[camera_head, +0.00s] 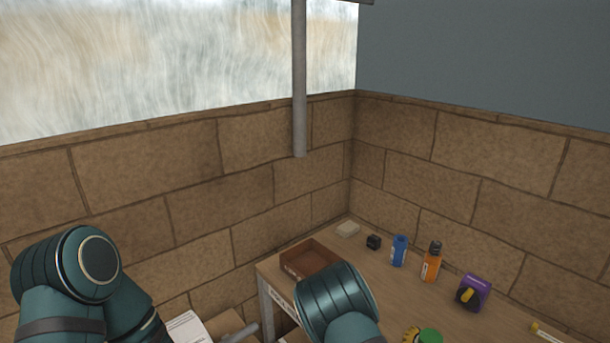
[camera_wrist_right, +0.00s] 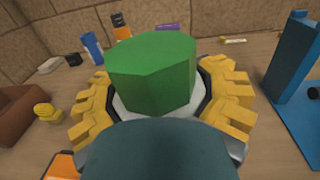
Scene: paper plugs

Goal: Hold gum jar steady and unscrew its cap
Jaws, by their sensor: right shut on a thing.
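The gum jar's green faceted cap (camera_wrist_right: 152,75) fills the middle of the right wrist view. A pale band of the gum jar (camera_wrist_right: 128,106) shows just below it. My right gripper (camera_wrist_right: 162,95) is shut on the jar, its yellow fingers on both sides of the pale part below the cap. The rest of the jar is hidden. In the head view the green cap (camera_head: 430,337) and a bit of yellow finger show at the bottom edge. My left arm shows at the left of the head view, but its gripper is out of view.
A blue bottle (camera_head: 399,250), an orange bottle (camera_head: 432,262) and a purple box (camera_head: 472,292) stand toward the back. A tall blue stand (camera_wrist_right: 290,65) is right of the jar. Walls close off the table's back.

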